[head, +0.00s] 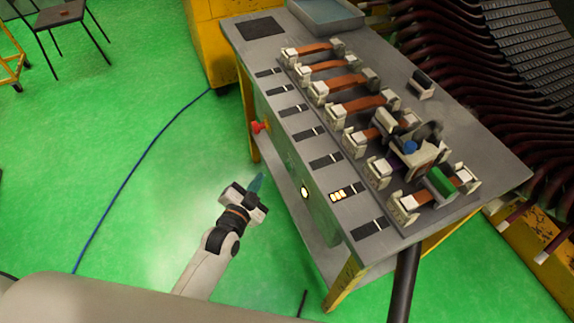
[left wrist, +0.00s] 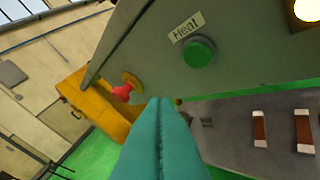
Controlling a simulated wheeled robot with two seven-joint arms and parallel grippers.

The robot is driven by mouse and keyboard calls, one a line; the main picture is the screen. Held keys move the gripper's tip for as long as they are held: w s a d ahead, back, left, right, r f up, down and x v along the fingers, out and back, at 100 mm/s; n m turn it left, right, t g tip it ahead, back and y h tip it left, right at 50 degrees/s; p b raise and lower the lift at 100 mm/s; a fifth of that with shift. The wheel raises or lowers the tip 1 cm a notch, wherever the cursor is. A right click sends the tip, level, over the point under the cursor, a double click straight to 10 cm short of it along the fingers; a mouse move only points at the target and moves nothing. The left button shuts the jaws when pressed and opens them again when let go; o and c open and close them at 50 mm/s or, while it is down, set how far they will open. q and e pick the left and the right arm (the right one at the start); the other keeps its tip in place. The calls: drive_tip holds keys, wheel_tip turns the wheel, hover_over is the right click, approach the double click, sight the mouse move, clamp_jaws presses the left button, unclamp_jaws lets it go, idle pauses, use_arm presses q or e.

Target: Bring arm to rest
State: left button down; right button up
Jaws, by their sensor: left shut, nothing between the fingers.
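My left gripper (head: 257,184) hangs in free air over the green floor, in front of the workbench's (head: 460,215) near side. Its teal fingers are together and empty. In the left wrist view the closed fingers (left wrist: 160,112) point at the bench's front panel, below a green button (left wrist: 199,52) labelled "Heat" and to the right of a red knob (left wrist: 122,93). In the head view the red knob (head: 258,127) is beyond the gripper, apart from it. My right gripper is not seen in either view.
The bench top holds a row of fixtures with copper-coloured strips (head: 345,82) and a device with a blue button (head: 410,146). A grey tray (head: 325,14) sits at the back. A blue cable (head: 133,170) lies on the floor. The floor left of the gripper is otherwise clear.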

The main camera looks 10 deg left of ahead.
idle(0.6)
use_arm(q)
drive_tip(key=s+a+f+n+g+y, duration=0.1)
drive_tip(key=s+f+g, duration=0.3)
drive_tip(key=f, duration=0.5)
drive_tip(key=s+a+f+n+g, duration=0.1)
drive_tip(key=s+f+n, duration=0.1)
drive_tip(key=s+f, duration=0.55)
drive_tip(key=s+a+f+n+g+y, duration=0.1)
drive_tip(key=s+f+g, duration=0.25)
drive_tip(key=f, duration=0.75)
drive_tip(key=s+a+f+n+g, duration=0.1)
drive_tip(key=s+f, duration=0.3)
drive_tip(key=s, duration=0.4)
drive_tip(key=s+a+f+n+g, duration=0.1)
drive_tip(key=s+a+f+g, duration=0.1)
drive_tip(key=s, duration=0.7)
drive_tip(key=s+a+f+n+g+y, duration=0.1)
drive_tip(key=s+f+g, duration=0.2)
drive_tip(key=s+f, duration=0.3)
drive_tip(key=s, duration=0.3)
drive_tip(key=shift+s+a, duration=0.15)
drive_tip(key=shift+a, duration=0.15)
drive_tip(key=shift+g, duration=0.25)
